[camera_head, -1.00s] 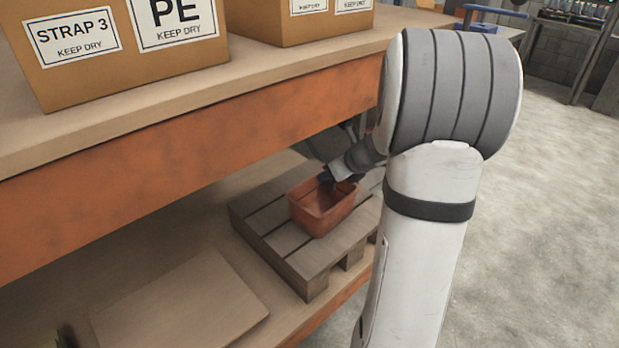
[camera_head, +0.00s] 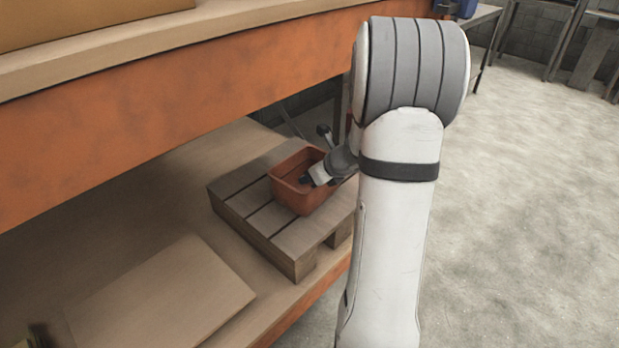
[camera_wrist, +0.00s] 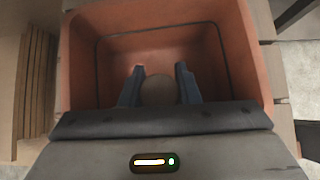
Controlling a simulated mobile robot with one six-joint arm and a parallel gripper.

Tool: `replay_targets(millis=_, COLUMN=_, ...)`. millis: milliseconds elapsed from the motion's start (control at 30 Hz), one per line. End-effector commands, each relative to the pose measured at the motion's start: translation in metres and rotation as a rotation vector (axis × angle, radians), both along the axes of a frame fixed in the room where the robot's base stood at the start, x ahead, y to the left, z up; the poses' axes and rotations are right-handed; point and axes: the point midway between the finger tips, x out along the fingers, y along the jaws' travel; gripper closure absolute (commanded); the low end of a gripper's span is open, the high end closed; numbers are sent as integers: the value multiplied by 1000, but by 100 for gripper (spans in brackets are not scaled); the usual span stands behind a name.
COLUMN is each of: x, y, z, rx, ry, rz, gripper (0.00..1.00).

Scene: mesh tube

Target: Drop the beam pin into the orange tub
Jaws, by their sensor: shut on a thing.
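The orange tub (camera_head: 291,193) stands on a small wooden pallet on the lower shelf. In the wrist view its walls and floor (camera_wrist: 155,50) fill most of the picture. My gripper (camera_head: 307,180) reaches over the tub's opening from the right, its fingertips within the rim. In the wrist view my gripper (camera_wrist: 160,88) has its two fingers on either side of a round, grey-brown end, which I take for the beam pin (camera_wrist: 159,92). The fingers are shut on it. The rest of the pin is hidden, and its height above the tub floor is hard to tell.
The pallet (camera_head: 240,219) sits near the shelf's right end. A flat brown board (camera_head: 160,300) lies on the shelf at front left. The orange beam (camera_head: 150,125) of the bench top runs above the shelf. Open floor (camera_head: 530,200) lies to the right.

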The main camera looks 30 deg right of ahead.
Motion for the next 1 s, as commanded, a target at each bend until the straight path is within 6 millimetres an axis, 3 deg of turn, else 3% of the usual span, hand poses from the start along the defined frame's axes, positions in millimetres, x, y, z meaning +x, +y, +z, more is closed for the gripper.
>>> replay_targets(millis=567, x=0, y=1, z=-12, rx=0, ry=1, rz=1, gripper=97)
replay_targets(millis=600, x=0, y=1, z=-13, rx=1, ry=3, rz=1, gripper=70)
replay_targets(millis=867, x=-1, y=1, z=-14, rx=1, ry=5, rz=1, gripper=49)
replay_targets(millis=1000, x=-1, y=1, z=-15, rx=1, ry=6, rz=1, gripper=49)
